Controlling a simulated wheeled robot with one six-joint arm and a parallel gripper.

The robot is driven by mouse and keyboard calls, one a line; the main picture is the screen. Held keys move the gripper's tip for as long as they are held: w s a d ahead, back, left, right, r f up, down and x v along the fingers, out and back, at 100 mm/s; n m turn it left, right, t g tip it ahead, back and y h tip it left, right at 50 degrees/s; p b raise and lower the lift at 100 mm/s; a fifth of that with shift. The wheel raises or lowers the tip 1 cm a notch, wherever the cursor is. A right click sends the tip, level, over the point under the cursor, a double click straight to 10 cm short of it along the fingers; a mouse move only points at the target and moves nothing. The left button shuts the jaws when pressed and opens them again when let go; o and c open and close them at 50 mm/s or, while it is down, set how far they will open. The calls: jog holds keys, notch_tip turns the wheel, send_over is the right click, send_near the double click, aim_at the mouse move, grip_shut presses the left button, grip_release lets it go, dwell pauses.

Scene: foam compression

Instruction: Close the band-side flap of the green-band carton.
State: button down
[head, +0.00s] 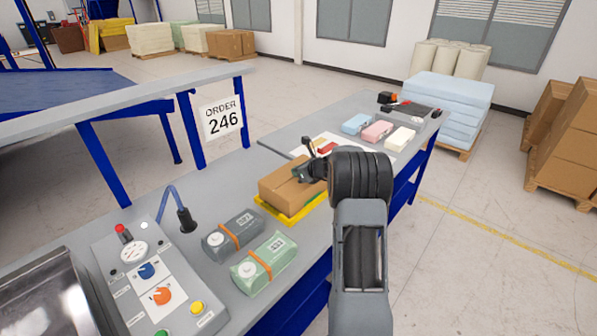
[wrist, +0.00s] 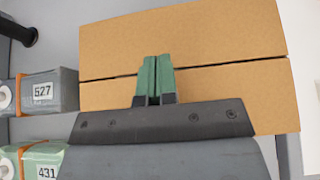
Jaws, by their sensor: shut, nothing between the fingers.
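A brown carton (head: 283,192) sits on the bench, on a yellow base (head: 283,217). In the wrist view two top flaps, the upper one (wrist: 190,38) and the lower one (wrist: 225,88), meet at a thin dark seam and look flat or nearly so. I cannot tell which is the band-side flap. My gripper (head: 303,173) is over the carton's top. In the wrist view its green fingertips (wrist: 157,78) are shut together, empty, over the lower flap near the seam. Whether they touch the cardboard is unclear.
A grey pack (head: 231,236) and a green pack (head: 263,262), each with an orange band, lie in front of the carton. A control panel (head: 158,285) and a lamp (head: 185,215) are to the left. Blue, pink and cream blocks (head: 377,131) lie farther along the bench.

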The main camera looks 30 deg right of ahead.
notch_tip(320, 180, up, 14)
jog(key=p, duration=0.2)
dwell(0.4)
jog(key=s+a+f+n+g, duration=0.4)
jog(key=s+f+n, duration=0.3)
jog(key=n, duration=0.4)
jog(key=s+a+r+n+h, duration=0.1)
jog(key=s+a+r+n, duration=0.1)
jog(key=s+a+n, duration=0.3)
jog(key=s+a+r+n+g+h, duration=0.1)
jog(key=s+a+r+n, duration=0.1)
jog(key=s+a+n, duration=0.3)
jog(key=s+a+r+n+g+h, duration=0.1)
jog(key=s+a+n, duration=0.5)
jog(key=s, duration=1.1)
jog(key=r+n+h, duration=0.1)
jog(key=n, duration=0.3)
jog(key=shift+n, duration=0.4)
